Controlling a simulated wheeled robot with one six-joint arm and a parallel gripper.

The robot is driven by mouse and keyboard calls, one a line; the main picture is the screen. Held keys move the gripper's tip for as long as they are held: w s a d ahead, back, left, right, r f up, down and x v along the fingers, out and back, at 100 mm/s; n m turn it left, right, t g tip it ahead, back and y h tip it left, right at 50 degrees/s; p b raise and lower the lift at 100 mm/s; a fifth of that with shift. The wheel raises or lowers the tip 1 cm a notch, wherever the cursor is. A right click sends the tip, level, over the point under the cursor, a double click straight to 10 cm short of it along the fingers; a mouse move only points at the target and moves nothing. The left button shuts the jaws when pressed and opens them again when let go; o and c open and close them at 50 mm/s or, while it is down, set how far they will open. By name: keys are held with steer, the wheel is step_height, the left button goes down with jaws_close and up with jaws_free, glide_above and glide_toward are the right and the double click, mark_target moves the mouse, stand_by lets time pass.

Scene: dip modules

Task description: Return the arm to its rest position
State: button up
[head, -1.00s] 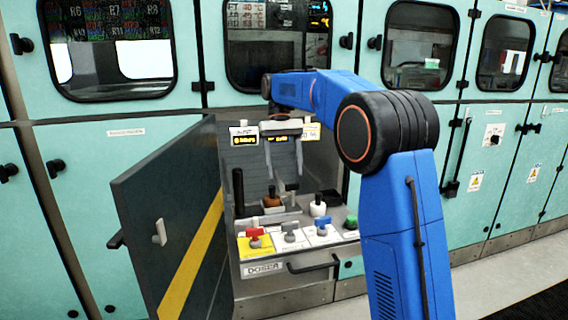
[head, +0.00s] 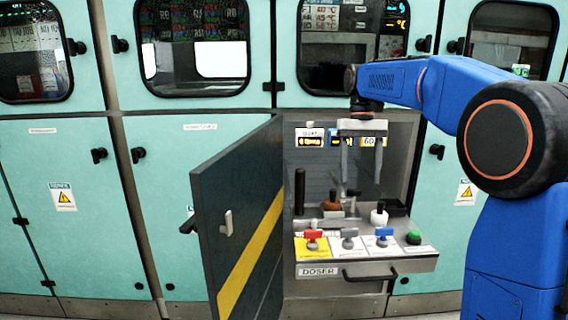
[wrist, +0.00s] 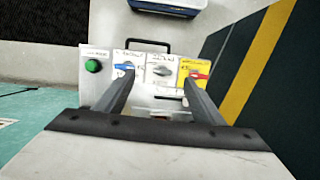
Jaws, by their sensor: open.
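My blue arm (head: 510,140) reaches in from the right of the head view, bent at its large black joint. My gripper (head: 362,172) hangs pointing down in front of the open doser compartment, above its panel. Its two grey fingers are apart with nothing between them. In the wrist view the open fingers (wrist: 163,95) show above the panel with a green button (wrist: 93,66), a blue handle (wrist: 124,68), a grey handle (wrist: 161,70) and a red handle on a yellow plate (wrist: 197,73).
The dark door (head: 235,215) with a yellow stripe stands open left of the compartment. The doser drawer front (head: 330,270) has a black handle (head: 370,275). A black stick (head: 300,190), a brown knob (head: 331,202) and a white knob (head: 379,215) stand behind the labelled handles. Teal cabinets (head: 165,150) line the wall.

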steer(key=s+d+f+t, duration=0.1)
steer(key=s+f+t, duration=0.1)
steer(key=s+f, duration=0.4)
steer(key=s+d+f+t, duration=0.2)
steer(key=s+f, duration=0.4)
steer(key=s, duration=1)
steer(key=s+d+f+t, duration=0.2)
steer(key=s+f, duration=0.4)
steer(key=s, duration=0.6)
steer(key=shift+d+f+t, duration=0.15)
steer(key=shift+t, duration=0.75)
